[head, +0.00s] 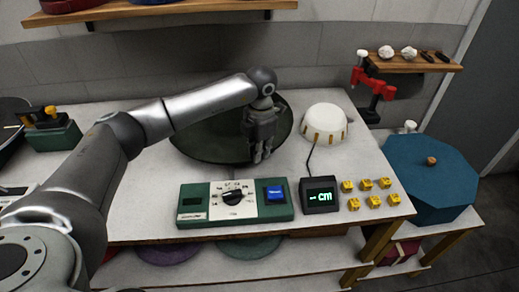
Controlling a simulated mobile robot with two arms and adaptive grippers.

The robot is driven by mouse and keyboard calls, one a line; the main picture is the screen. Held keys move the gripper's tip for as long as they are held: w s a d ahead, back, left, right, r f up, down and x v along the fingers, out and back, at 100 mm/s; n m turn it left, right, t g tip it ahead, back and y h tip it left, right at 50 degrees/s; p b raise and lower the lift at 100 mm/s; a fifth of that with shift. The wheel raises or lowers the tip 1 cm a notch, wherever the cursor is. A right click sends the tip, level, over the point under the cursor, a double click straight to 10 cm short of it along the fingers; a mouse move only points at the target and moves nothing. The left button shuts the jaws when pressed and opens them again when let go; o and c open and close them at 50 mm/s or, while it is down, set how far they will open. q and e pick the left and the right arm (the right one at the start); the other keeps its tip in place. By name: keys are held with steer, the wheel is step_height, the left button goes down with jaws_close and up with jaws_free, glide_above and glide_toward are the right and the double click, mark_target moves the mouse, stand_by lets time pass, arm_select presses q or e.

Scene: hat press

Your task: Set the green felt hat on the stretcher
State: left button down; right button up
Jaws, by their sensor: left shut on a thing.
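The green felt hat (205,140) shows as a wide, very dark green round shape behind the control box. My left gripper (261,157) points down at the hat's right part and is shut on it. The gripper and wrist cover part of the hat, and I cannot tell whether the hat is clear of the table. The stretcher, seemingly the white dome (325,118) with yellow slots around its lower edge, stands just right of the hat and is bare on top. My right gripper is not in view.
A green control box (235,203) with a dial, a small display (320,195) reading "-- cm" and several yellow blocks (367,185) line the table's front. A blue octagonal lid (430,178) and a red clamp device (372,85) are at right. A shelf (180,10) hangs above.

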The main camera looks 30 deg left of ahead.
arm_select(q)
steer(key=shift+f+b, duration=0.65)
steer(key=shift+f, duration=0.15)
stand_by(0.4)
steer(key=c, duration=1.5)
jaws_free()
steer(key=shift+o, duration=0.2)
